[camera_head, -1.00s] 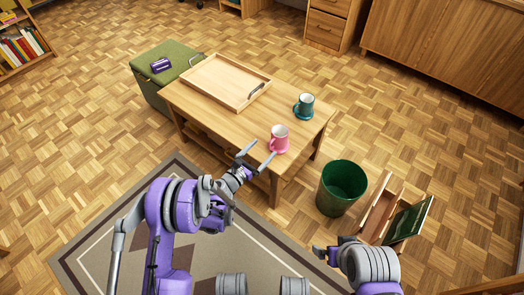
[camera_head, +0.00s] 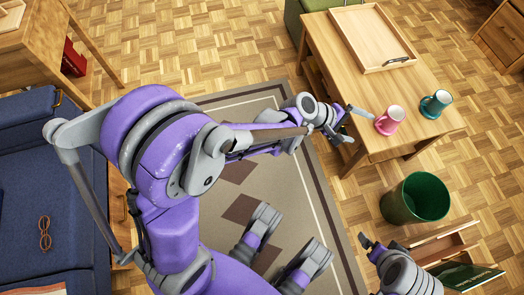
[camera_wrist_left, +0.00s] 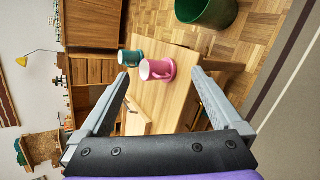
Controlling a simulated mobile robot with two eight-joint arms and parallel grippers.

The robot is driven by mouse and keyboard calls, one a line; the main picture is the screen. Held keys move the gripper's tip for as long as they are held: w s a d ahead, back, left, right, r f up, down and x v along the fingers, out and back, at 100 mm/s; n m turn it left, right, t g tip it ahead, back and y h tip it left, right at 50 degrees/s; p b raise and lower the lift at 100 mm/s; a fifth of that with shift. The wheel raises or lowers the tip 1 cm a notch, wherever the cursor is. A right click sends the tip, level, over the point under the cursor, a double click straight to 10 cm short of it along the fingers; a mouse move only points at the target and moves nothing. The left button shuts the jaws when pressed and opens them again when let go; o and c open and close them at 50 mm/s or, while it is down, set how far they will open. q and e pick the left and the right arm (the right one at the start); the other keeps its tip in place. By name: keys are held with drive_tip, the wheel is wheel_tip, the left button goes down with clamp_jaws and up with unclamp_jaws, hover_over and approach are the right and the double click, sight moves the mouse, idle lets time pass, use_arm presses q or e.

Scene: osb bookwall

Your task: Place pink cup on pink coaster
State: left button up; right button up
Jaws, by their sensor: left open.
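The pink cup (camera_head: 389,120) stands upright on the wooden table (camera_head: 385,92), near its front edge. It also shows in the left wrist view (camera_wrist_left: 157,70), beyond and between my left fingertips. My left gripper (camera_head: 358,124) is open and empty, just to the left of the cup, with no contact that I can make out. In the left wrist view its two fingers (camera_wrist_left: 160,90) are spread wide. I cannot make out a pink coaster apart from the cup's flared base. My right gripper (camera_head: 367,243) is low near the green bin, and its jaws do not show clearly.
A teal cup (camera_head: 436,104) stands close to the pink cup, on its right. A wooden tray (camera_head: 345,40) lies farther back on the table. A green bin (camera_head: 415,198) and an open wooden box (camera_head: 440,248) stand on the floor. A blue sofa (camera_head: 40,190) is at left.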

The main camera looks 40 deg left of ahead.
use_arm(q)
drive_tip(key=s+a+m+g+y, duration=0.1)
drive_tip(key=s+a+m+y, duration=0.3)
drive_tip(key=s, duration=0.9)
drive_tip(key=s+a+m+g+y, duration=0.2)
drive_tip(key=s+a+m+y, duration=0.2)
drive_tip(key=s+a+m, duration=0.5)
drive_tip(key=s+a, duration=0.1)
drive_tip(key=s, duration=0.2)
drive_tip(key=shift+s+a+g, duration=0.3)
drive_tip(key=shift+s+a, duration=0.05)
